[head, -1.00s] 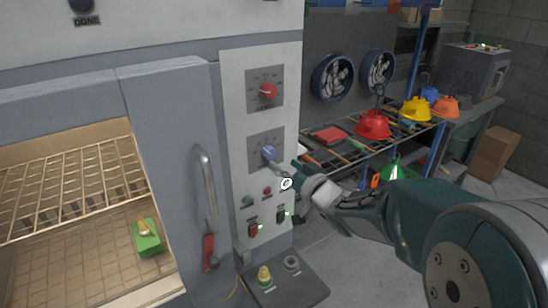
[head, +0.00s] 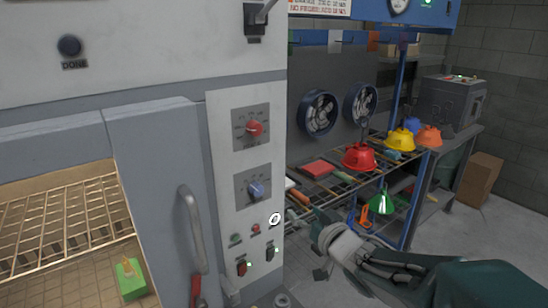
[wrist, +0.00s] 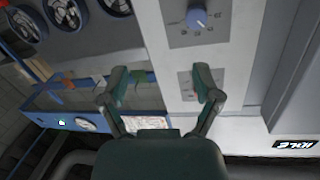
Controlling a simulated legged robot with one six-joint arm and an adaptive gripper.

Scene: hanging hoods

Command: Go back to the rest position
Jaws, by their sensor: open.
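My gripper (wrist: 160,88) is open and empty in the wrist view, its two fingers apart in front of the grey machine panel. In the head view my gripper (head: 300,228) is beside the panel's right edge, below and right of the blue knob (head: 256,190); its fingertips are small and hard to make out there. The blue knob also shows in the wrist view (wrist: 197,18), apart from the fingers. The red knob (head: 255,129) sits above it on the panel.
An oven door with a grey handle (head: 193,230) stands open at left; a green block (head: 131,281) lies inside. A shelf at right holds red (head: 359,157), yellow (head: 400,140) and orange (head: 428,136) hoods. A cardboard box (head: 480,178) stands on the floor. Clear floor shows at right.

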